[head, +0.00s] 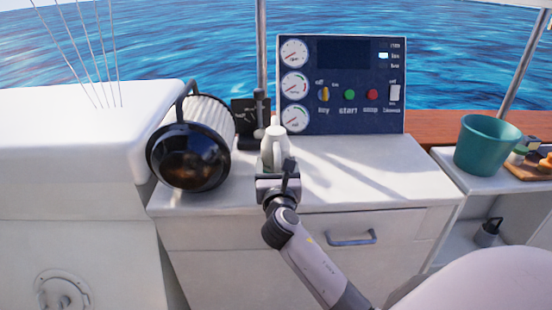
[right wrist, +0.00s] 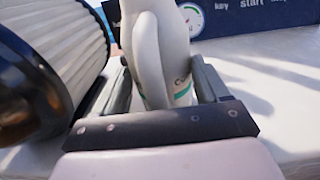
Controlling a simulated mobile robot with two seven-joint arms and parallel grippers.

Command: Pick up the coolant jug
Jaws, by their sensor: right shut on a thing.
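The coolant jug (head: 276,146) is white and stands upright on the white counter, in front of the control panel. In the right wrist view the jug (right wrist: 160,60) shows its handle and part of a green label. My right gripper (head: 277,172) has its two fingers on either side of the jug and is shut on it. It also shows in the right wrist view (right wrist: 160,90). The jug's base is hidden behind the gripper in the head view. My left gripper is not in view.
A black-and-white ribbed cylinder (head: 187,155) lies just left of the jug. A throttle lever (head: 258,108) stands close behind it. The control panel (head: 340,85) is at the back. A teal bucket (head: 485,145) stands at the right. The counter right of the jug is clear.

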